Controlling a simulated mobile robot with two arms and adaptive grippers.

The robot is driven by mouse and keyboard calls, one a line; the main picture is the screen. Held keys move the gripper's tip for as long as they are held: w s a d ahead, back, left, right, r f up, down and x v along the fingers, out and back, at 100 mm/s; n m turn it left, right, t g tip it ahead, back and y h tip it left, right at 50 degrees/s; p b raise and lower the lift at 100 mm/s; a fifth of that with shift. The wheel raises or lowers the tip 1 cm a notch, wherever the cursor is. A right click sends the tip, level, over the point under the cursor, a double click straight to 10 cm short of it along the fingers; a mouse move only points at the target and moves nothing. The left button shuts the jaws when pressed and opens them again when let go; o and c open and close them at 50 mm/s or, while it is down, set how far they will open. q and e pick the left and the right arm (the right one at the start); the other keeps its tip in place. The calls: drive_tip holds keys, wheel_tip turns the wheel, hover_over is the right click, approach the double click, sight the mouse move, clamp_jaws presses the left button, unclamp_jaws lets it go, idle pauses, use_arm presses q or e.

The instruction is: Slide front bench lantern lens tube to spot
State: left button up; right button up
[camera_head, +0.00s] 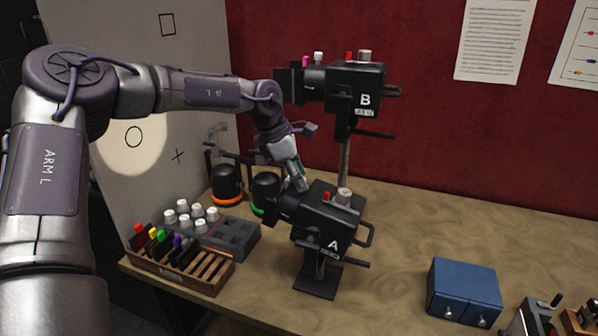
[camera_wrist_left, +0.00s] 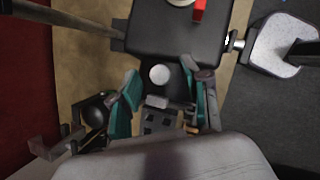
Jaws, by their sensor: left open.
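The front bench lantern, a black box marked A (camera_head: 325,230), stands on a short post on the bench. Its dark lens tube (camera_head: 284,206) sticks out at the left, toward the pale panel. In the left wrist view the lantern box (camera_wrist_left: 175,38) is at the top, with a pale round knob (camera_wrist_left: 159,75) below it, near the tube. My left gripper (camera_head: 296,180) is above and beside the tube. In its wrist view the teal-padded fingers (camera_wrist_left: 166,108) are open, one each side of the knob; contact cannot be told. A bright light spot (camera_head: 122,152) lies on the panel around a drawn circle. My right gripper is out of view.
Lantern B (camera_head: 352,85) stands higher behind A. A wooden slotted rack (camera_head: 208,275), a grey tray (camera_head: 240,240) with white knobs and two dark lamps (camera_head: 227,178) are left of A. A blue drawer box (camera_head: 463,285) is at the right. The bench between is clear.

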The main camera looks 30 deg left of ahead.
sight(289, 177)
use_arm(q)
drive_tip(key=shift+w+f, duration=0.1)
drive_tip(key=shift+f, duration=0.05)
clamp_jaws()
idle(0.4)
drive_tip(key=shift+a, duration=0.25)
drive_tip(key=a, duration=0.2)
drive_tip(key=a+r+b, duration=0.1)
drive_tip(key=shift+s+a, duration=0.1)
drive_tip(key=shift+s, duration=0.3)
drive_tip(key=shift+r, duration=0.1)
